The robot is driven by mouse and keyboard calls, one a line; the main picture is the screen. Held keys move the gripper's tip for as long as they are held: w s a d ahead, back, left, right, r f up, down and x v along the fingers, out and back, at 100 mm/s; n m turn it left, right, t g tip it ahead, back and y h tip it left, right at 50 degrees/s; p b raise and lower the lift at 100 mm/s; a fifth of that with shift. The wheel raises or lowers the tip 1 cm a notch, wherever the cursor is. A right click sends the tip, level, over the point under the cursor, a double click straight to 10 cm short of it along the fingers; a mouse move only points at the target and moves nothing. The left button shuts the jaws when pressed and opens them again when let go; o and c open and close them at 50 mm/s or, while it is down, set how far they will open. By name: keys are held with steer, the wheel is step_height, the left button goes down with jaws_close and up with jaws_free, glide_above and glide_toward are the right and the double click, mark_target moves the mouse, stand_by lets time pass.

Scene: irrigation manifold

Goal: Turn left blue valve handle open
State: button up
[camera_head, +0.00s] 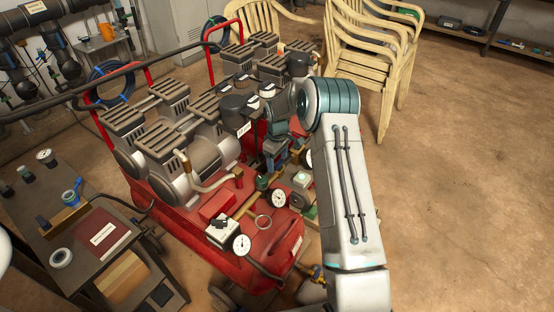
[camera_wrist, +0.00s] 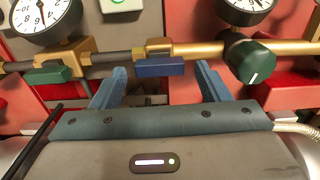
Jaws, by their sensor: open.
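In the wrist view a blue valve handle (camera_wrist: 160,67) sits on a brass valve body (camera_wrist: 172,46) on a horizontal pipe. The handle lies level, along the pipe. My gripper (camera_wrist: 161,70) is open, with one blue finger on each side of the handle. There is a gap between each finger and the handle, and I see no contact. Only one blue handle shows. In the head view my gripper (camera_head: 273,160) points down at the pipework on the red machine, and the blue handle cannot be made out there.
A green handle (camera_wrist: 48,74) is left of my fingers and a round green knob (camera_wrist: 250,62) is close to the right finger. Gauges (camera_wrist: 45,14) stand above the pipe. In the head view a cart (camera_head: 60,225) is at left and stacked chairs (camera_head: 375,55) stand behind my arm.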

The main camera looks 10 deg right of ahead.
step_height(320, 180, up, 14)
steer(key=p, duration=0.1)
steer(key=shift+f+p, duration=0.15)
steer(key=shift+p, duration=0.15)
step_height(320, 180, up, 10)
steer(key=m+p, duration=0.1)
steer(key=p, duration=0.2)
glide_above(278, 162)
steer(key=s, duration=0.5)
steer(key=s+r+m+t+p, duration=0.1)
steer(key=s+r+m+p, duration=0.25)
steer(key=s+r, duration=0.65)
steer(key=s+r+m+t+p, duration=0.1)
steer(key=s+r+m+p, duration=0.1)
steer(key=s, duration=0.9)
steer(key=s+r+m+p, duration=0.3)
steer(key=s+r+p, duration=0.2)
steer(key=s, duration=0.7)
steer(key=shift+t, duration=0.4)
steer(key=shift+d+r, duration=0.1)
